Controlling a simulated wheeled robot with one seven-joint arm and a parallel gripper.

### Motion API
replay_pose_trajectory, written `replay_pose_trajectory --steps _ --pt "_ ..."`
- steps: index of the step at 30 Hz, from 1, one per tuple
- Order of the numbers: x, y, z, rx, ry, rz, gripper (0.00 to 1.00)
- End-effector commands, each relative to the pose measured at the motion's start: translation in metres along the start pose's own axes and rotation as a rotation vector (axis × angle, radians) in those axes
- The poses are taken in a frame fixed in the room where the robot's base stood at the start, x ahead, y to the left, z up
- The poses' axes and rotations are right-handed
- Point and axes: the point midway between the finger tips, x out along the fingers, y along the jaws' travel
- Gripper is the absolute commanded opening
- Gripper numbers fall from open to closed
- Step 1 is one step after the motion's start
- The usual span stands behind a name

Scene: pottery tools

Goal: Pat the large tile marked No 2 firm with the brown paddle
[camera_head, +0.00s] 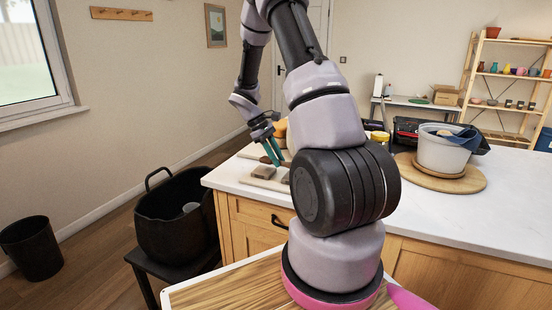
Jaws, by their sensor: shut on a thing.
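My gripper (275,154), with teal fingers, is over the left end of the white counter. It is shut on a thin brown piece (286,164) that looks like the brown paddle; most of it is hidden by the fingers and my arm. Just below the gripper, a grey-brown tile (263,172) lies on a pale board (258,183). Part of another tile (285,179) shows to its right, cut off by my arm. No number can be read on either tile. I cannot tell whether the brown piece touches a tile.
A large black tub (175,220) stands on a dark stool left of the counter (450,205). A grey bucket (442,150) with a blue cloth stands on a round wooden board at the right. The front right counter is clear. My arm hides the middle.

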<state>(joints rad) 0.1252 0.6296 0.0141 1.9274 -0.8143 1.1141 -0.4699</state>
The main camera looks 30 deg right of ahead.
Motion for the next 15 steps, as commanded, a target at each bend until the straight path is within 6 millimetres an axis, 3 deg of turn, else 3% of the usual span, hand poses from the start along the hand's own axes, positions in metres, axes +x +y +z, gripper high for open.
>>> replay_pose_trajectory --steps 8,15 --pt "0.005 -0.001 -0.003 -0.001 0.000 0.000 0.00" --pt "0.031 -0.007 -0.015 -0.002 -0.001 -0.001 0.00"
